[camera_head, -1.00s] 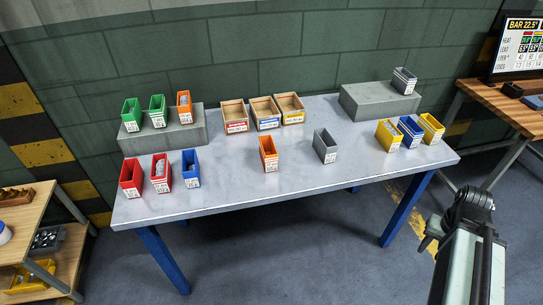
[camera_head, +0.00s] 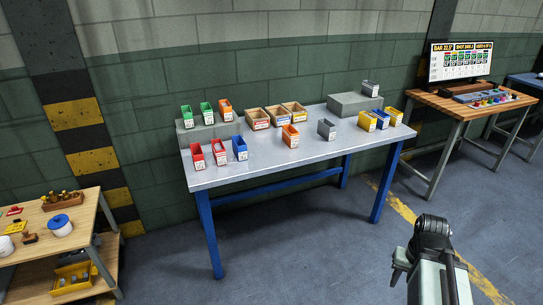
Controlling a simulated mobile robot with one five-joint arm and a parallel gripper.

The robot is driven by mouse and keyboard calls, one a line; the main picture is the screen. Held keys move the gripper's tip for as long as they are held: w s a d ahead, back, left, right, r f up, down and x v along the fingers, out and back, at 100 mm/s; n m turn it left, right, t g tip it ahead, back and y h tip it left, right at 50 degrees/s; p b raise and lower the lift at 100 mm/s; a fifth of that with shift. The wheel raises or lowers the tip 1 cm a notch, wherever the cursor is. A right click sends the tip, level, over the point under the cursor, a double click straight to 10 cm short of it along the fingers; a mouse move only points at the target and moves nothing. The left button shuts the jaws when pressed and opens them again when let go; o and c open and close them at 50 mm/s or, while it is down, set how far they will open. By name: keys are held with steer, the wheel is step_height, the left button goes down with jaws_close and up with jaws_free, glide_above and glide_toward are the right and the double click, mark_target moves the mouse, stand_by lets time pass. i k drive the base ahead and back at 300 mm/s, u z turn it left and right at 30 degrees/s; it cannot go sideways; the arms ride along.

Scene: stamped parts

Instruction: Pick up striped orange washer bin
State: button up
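Two orange bins stand on the grey table (camera_head: 262,158). One orange bin (camera_head: 225,110) is on the left grey riser, at the right end of a row beside two green bins. The other orange bin (camera_head: 290,137) is on the tabletop near the middle, with a white label on its front. Stripes and contents are too small to make out on either. My arm shows at the lower right, well in front of the table and away from both bins. A dark part at its left side may be my gripper (camera_head: 400,264); its fingers cannot be made out.
Red and blue bins (camera_head: 240,149) stand at the table's front left, cardboard bins (camera_head: 275,116) at the back, a grey bin (camera_head: 326,129) right of the middle orange one. Yellow and blue bins (camera_head: 380,119) are at right. A wooden cart (camera_head: 85,225) stands left. Floor in front is clear.

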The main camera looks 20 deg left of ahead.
mark_target(290, 136)
steer(key=u, duration=0.15)
steer(key=k, duration=0.25)
steer(key=u, duration=1.4)
steer(key=i, duration=0.95)
steer(key=u, duration=0.05)
